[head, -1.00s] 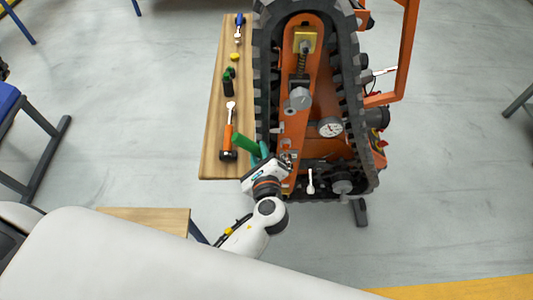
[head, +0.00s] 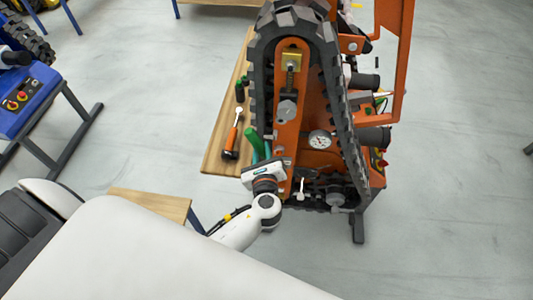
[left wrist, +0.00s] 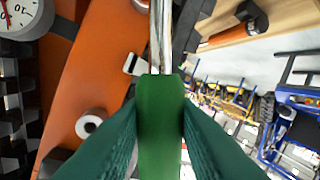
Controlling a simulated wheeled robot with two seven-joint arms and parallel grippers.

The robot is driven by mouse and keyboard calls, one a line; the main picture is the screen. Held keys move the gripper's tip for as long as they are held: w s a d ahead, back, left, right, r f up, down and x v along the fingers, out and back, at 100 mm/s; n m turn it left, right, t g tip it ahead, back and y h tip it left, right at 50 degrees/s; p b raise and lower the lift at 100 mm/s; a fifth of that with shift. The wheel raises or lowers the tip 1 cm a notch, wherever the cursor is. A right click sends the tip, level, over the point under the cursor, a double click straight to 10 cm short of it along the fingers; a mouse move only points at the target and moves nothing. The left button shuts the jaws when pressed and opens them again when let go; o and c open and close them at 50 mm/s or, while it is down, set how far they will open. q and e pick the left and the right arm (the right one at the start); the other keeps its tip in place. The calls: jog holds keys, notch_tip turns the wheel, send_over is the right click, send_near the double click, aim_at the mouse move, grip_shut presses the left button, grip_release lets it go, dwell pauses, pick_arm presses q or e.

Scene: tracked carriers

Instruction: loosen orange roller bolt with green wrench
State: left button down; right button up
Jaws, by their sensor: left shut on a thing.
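My left gripper (head: 261,150) is at the near left side of the orange tracked carrier (head: 289,130). It is shut on the green wrench (head: 253,139), whose handle sticks up beside the carrier's frame. In the left wrist view, the green handle (left wrist: 160,115) lies between my two teal fingers, and its bright metal shaft runs up out of the picture. The wrench's head is not visible there. A pale round roller end (left wrist: 88,124) shows on the orange frame left of the handle. I cannot tell which part is the roller bolt. My right gripper is not in view.
A wooden bench (head: 222,150) stands left of the carrier. It holds an orange-handled tool (head: 233,135) and a dark green tool (head: 240,92). A black track (head: 262,75) surrounds the carrier's frame, and a gauge (head: 320,140) sits on it. Grey floor is open at right.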

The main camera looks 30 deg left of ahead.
pick_arm(q)
jog(key=shift+w+a, duration=0.1)
jog(key=shift+a, duration=0.1)
dwell(0.3)
jog(key=shift+w+a+p, duration=0.15)
jog(key=shift+w+a, duration=0.1)
jog(key=shift+w, duration=0.5)
jog(key=shift+w+a+p, duration=0.15)
jog(key=shift+w+a, duration=0.1)
jog(key=shift+w, duration=0.45)
dwell(3.0)
dwell(0.4)
jog(key=c, duration=1.8)
grip_release()
jog(key=shift+c, duration=0.2)
grip_shut()
